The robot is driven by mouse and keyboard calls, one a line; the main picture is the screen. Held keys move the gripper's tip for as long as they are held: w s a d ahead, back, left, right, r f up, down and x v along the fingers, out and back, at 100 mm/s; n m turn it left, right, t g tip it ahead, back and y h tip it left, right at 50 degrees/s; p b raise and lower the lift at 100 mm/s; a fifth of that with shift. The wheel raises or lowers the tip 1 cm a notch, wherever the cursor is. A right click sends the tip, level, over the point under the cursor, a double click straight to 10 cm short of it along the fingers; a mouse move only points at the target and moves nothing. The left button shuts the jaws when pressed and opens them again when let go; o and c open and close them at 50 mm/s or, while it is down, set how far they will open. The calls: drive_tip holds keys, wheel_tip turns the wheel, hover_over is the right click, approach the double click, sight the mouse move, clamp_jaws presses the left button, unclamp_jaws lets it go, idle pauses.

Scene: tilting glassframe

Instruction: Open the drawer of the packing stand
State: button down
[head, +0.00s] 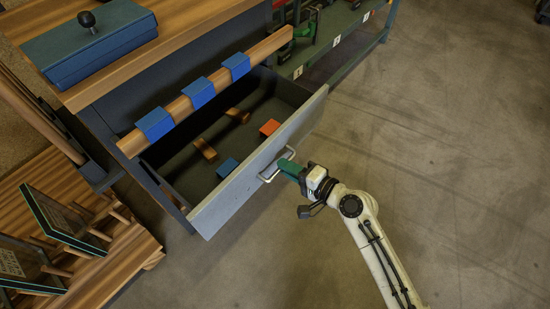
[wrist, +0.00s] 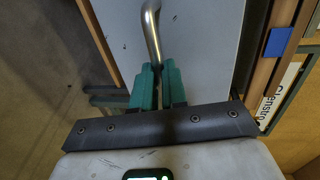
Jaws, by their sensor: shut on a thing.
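The drawer (head: 255,162) of the packing stand (head: 180,45) is pulled well out in the head view. Its grey front panel faces my arm, and its inside is visible. A metal bar handle (head: 268,176) sits on the front panel; it also shows in the wrist view (wrist: 152,30). My gripper (head: 284,167) is at the handle, with its green fingers shut around the bar. In the wrist view my fingers (wrist: 153,78) close on the lower end of the handle, which hides part of it.
Several small blocks lie in the drawer, among them an orange one (head: 269,127) and a blue one (head: 228,167). A wooden rail (head: 215,85) with blue clips crosses above the drawer. A blue box (head: 90,42) stands on top. The floor (head: 450,130) to the right is clear.

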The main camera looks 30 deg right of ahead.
drive_tip(key=shift+f+v, duration=0.25)
drive_tip(key=shift+v, duration=1.05)
drive_tip(key=c, duration=1.2)
unclamp_jaws()
drive_tip(key=shift+o, duration=0.2)
drive_tip(key=v, duration=1)
drive_tip(key=shift+s+d+p, duration=0.15)
drive_tip(key=shift+s+p, duration=0.2)
drive_tip(key=shift+s, duration=0.05)
